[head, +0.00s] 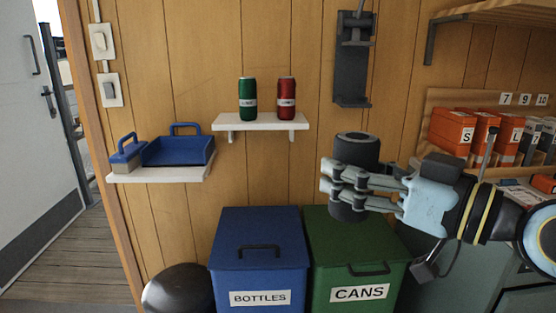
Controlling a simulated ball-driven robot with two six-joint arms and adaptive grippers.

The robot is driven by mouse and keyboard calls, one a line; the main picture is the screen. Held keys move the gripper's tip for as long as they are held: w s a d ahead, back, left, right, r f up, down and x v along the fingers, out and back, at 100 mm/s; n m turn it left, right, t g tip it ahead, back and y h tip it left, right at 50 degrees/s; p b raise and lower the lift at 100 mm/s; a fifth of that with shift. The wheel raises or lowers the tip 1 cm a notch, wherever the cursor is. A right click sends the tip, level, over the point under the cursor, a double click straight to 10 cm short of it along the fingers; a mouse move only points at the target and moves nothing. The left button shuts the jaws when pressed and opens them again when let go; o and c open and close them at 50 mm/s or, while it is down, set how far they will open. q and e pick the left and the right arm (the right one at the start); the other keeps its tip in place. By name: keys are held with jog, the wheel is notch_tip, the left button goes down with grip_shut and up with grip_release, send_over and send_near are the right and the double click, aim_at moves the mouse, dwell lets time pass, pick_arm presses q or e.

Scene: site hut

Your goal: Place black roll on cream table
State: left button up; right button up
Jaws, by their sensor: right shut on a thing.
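The black roll (357,148) is upright in the head view, right of centre. My right gripper (333,179) is shut on it around its middle, with the fingers crossing in front. The roll's top and bottom ends show above and below the fingers. It is held in the air, in front of the wooden wall and over the green bin. I see no cream table in this view. My left gripper is not in view.
A blue BOTTLES bin (259,274) and a green CANS bin (330,292) stand below. A white shelf (262,123) bears a green can and a red can. Another shelf (160,174) holds blue items. Orange boxes (453,132) stand at right.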

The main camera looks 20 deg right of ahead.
jog(key=a+r+n+g+y, duration=0.4)
jog(key=a+g, duration=0.1)
jog(key=a, duration=0.2)
jog(key=a+r+n+g+y, duration=0.3)
jog(key=a+n+g+y, duration=0.1)
jog(key=a, duration=0.3)
jog(key=w+a+f+n+g+y, duration=0.1)
jog(key=w+a+f+n+g, duration=0.3)
jog(key=g, duration=0.2)
jog(key=shift+f+g, duration=0.3)
jog(key=shift+g, duration=0.1)
